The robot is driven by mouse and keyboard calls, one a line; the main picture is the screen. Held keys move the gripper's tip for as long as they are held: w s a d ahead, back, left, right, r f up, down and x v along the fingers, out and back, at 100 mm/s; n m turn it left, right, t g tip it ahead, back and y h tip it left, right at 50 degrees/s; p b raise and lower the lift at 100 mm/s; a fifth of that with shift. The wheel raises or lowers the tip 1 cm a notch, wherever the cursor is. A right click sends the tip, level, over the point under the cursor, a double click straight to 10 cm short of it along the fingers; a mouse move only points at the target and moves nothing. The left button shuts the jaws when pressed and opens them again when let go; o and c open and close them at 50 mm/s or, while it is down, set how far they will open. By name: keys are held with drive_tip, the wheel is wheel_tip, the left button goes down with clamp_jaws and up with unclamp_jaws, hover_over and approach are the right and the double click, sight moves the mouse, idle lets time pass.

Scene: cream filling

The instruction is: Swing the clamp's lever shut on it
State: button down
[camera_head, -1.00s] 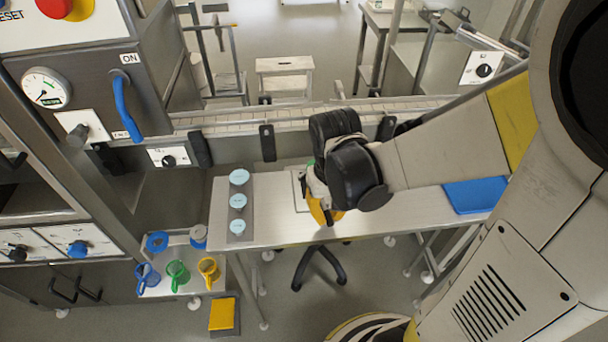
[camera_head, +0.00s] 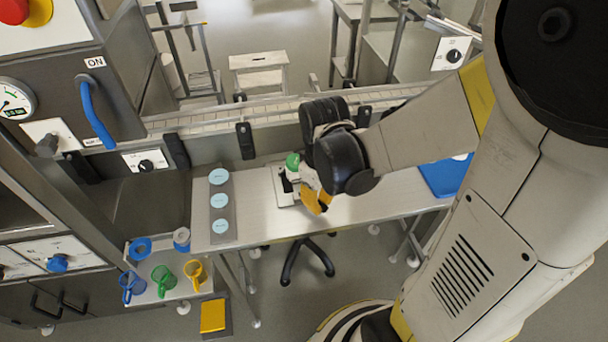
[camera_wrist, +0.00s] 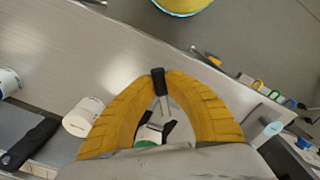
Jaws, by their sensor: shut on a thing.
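The clamp's lever shows in the wrist view as thin metal rods ending in a black grip (camera_wrist: 158,82). My gripper (camera_wrist: 161,74) has its yellow fingers closed around that black grip. Below the grip, between the fingers, a green-topped thing (camera_wrist: 146,143) and dark clamp parts show, partly hidden by my gripper. In the head view my gripper (camera_head: 318,204) is over the steel bench. The green top (camera_head: 292,160) shows just left of my wrist, above a pale plate (camera_head: 287,188) with dark parts on it. Whether the clamp presses on anything is hidden.
A grey strip (camera_head: 221,176) with several light-blue-topped things lies on the bench to the left. A blue mat (camera_head: 440,180) lies to the right. Coloured jugs stand on a low shelf (camera_head: 172,296). A conveyor (camera_head: 220,118) runs behind the bench. A white cylinder (camera_wrist: 83,117) lies near my gripper.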

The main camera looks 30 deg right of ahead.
drive_tip(key=c, duration=1.4)
unclamp_jaws()
wheel_tip(320, 180, up, 12)
drive_tip(key=shift+a, duration=0.1)
drive_tip(key=shift+s+a+r+m+t, duration=0.2)
drive_tip(key=shift+a+r+m+t, duration=0.2)
drive_tip(key=shift+a+m+t, duration=0.6)
drive_tip(key=shift+s+a+r+m+t, duration=0.2)
drive_tip(key=shift+a+r+m+t, duration=0.35)
drive_tip(key=shift+t, duration=0.85)
drive_tip(key=shift+s+a+r+m+t, duration=0.25)
drive_tip(key=shift+a+m+t, duration=0.3)
drive_tip(key=shift+a+t, duration=0.55)
drive_tip(key=shift+d, duration=0.1)
